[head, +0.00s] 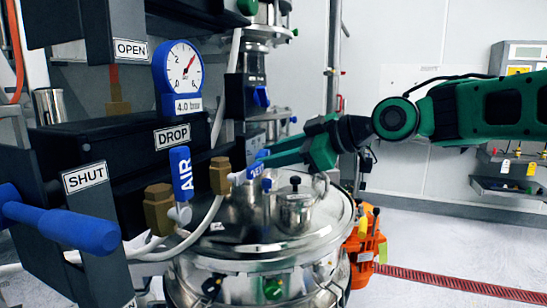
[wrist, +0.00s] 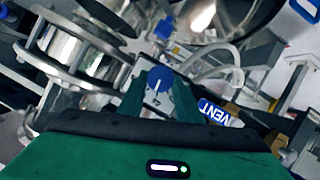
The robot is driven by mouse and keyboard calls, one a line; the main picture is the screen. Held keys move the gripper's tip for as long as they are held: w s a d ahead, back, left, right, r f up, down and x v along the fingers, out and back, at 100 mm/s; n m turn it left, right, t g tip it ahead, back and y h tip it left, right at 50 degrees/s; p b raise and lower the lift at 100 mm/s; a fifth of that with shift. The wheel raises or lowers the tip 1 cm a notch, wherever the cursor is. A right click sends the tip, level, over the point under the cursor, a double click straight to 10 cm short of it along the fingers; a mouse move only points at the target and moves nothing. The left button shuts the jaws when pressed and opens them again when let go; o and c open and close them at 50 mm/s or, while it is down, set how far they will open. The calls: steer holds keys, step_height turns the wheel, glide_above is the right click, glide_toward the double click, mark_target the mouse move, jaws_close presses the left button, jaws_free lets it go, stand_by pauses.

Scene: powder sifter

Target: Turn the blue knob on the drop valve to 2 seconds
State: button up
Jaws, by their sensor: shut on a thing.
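The blue knob (wrist: 158,76) sits between the two fingers of my gripper (wrist: 160,95) in the wrist view. A small pale pointer shows on it, but I cannot read any seconds scale. In the head view my green gripper (head: 275,158) reaches in from the right, its tips at a blue part (head: 262,153) above the VENT handle. My gripper is shut on the blue knob. The fingers and the viewing angle hide most of the knob and its markings in the head view.
The blue and white VENT handle (wrist: 216,112) is close beside the fingers. The blue AIR handle (head: 181,173), the DROP label (head: 172,137) and a blue gauge (head: 182,75) are to the left. A steel lidded vessel (head: 250,240) stands below my gripper.

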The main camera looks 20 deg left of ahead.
steer(key=n+t, duration=0.1)
steer(key=n, duration=0.1)
steer(key=n+t+y, duration=0.1)
steer(key=n+t, duration=0.1)
steer(key=n, duration=0.1)
steer(key=f+n+t, duration=0.1)
steer(key=n, duration=0.2)
steer(key=shift+s+d+t+y, duration=0.1)
steer(key=shift+d+t+y, duration=0.05)
steer(key=shift+t+y, duration=0.2)
steer(key=shift+f+n, duration=0.15)
steer(key=shift+n, duration=0.15)
stand_by(0.4)
steer(key=o, duration=1)
steer(key=shift+o, duration=0.2)
steer(key=shift+s, duration=0.1)
steer(key=f+v, duration=0.1)
steer(key=v, duration=0.9)
steer(key=shift+d+r, duration=0.4)
steer(key=shift+r, duration=0.15)
